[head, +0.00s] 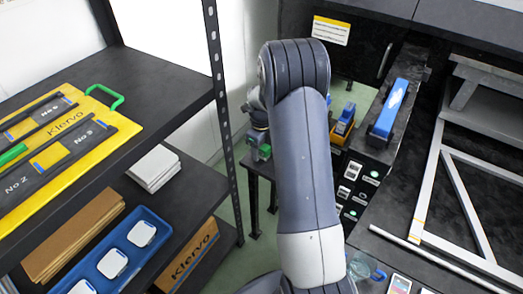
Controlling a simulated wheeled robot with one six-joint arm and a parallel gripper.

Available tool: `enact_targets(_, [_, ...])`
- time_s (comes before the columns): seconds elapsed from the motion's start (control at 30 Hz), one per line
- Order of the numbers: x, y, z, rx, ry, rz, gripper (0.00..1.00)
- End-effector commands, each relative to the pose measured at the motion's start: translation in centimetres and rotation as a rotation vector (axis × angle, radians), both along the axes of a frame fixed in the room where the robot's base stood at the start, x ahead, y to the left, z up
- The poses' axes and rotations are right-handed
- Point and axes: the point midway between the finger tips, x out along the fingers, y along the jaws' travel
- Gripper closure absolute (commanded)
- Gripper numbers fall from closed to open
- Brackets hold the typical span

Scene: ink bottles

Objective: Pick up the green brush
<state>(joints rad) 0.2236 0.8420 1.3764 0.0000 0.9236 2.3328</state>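My arm rises through the middle of the head view and bends down behind itself at the top. Its far end, with my gripper (257,140), shows only as a small dark, partly covered shape left of the arm. I cannot make out its fingers. A small green piece (265,150) shows right beside it, above a low black stand (262,168). It is too small to tell whether it is the green brush or whether the gripper touches it. Another green bar (12,154) lies on the yellow-and-black board (75,128) at the left.
A black shelf with an upright post (222,100) stands left of my arm. Its lower level holds a blue tray (150,218) of white-topped items and white sheets (154,168). Right of my arm are a blue-and-orange item (344,122), a long blue item (390,110) and a metal frame (455,190).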

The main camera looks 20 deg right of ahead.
Motion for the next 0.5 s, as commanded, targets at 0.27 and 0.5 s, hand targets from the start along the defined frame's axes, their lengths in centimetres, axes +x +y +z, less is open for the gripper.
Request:
enact_targets(0.27, [0.01,0.01,0.03,0.0,0.0,0.0,0.69])
enact_targets(0.5, [0.02,0.01,0.04,0.0,0.0,0.0,0.89])
